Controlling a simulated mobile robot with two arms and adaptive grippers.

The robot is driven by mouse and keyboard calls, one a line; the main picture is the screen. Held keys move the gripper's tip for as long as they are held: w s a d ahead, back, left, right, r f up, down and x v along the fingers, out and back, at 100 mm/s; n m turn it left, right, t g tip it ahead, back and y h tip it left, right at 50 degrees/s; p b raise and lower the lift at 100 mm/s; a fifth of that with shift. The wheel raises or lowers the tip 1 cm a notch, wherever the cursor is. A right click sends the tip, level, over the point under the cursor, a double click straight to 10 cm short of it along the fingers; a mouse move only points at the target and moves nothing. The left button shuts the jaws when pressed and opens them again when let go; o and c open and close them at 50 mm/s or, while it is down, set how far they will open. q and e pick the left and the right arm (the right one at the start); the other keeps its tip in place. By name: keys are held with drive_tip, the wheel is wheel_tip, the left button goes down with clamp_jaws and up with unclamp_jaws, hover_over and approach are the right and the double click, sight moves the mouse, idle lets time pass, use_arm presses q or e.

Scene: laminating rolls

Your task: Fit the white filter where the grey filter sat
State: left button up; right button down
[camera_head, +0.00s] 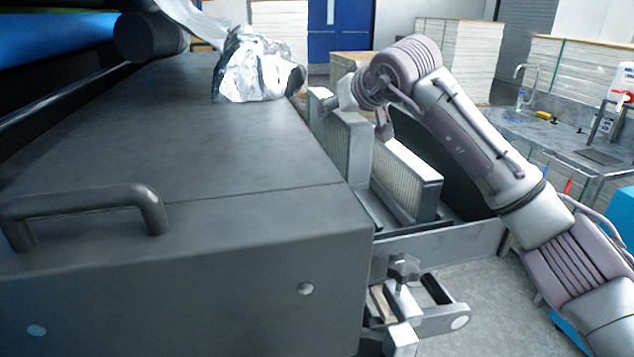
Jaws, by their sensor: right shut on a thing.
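Two framed filter panels stand upright, side by side, at the right side of the dark machine. The left-hand filter panel (348,148) stands higher, close against the machine's side, with a grey frame and pale top. The right-hand filter panel (405,182) has a pale pleated face and stands in the metal holder (450,243). My left gripper is out of view.
Crumpled silver film (252,68) lies on the machine top (170,140), which has a bar handle (85,205) at its front. A clamp with a knob (404,268) juts out below the holder. A sink counter (560,140) and stacked sheets (458,58) stand behind.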

drive_tip(key=f, duration=0.1)
drive_tip(key=d+f, duration=0.1)
drive_tip(key=f, duration=0.1)
drive_tip(key=s+f, duration=0.1)
drive_tip(key=shift+d+f+p, duration=0.3)
drive_tip(key=shift+d+f, duration=0.05)
drive_tip(key=shift+w+a+f, duration=0.1)
drive_tip(key=shift+a+f, duration=0.05)
drive_tip(key=shift+f, duration=0.4)
drive_tip(key=shift+a+f, duration=0.15)
drive_tip(key=shift+f, duration=0.4)
wheel_tip(320, 180, down, 2)
drive_tip(key=shift+f+p, duration=0.1)
drive_tip(key=shift+p, duration=0.25)
drive_tip(key=shift+d, duration=0.1)
drive_tip(key=shift+f+b, duration=0.35)
drive_tip(key=c, duration=1)
unclamp_jaws()
drive_tip(key=shift+f, duration=0.1)
drive_tip(key=o, duration=0.5)
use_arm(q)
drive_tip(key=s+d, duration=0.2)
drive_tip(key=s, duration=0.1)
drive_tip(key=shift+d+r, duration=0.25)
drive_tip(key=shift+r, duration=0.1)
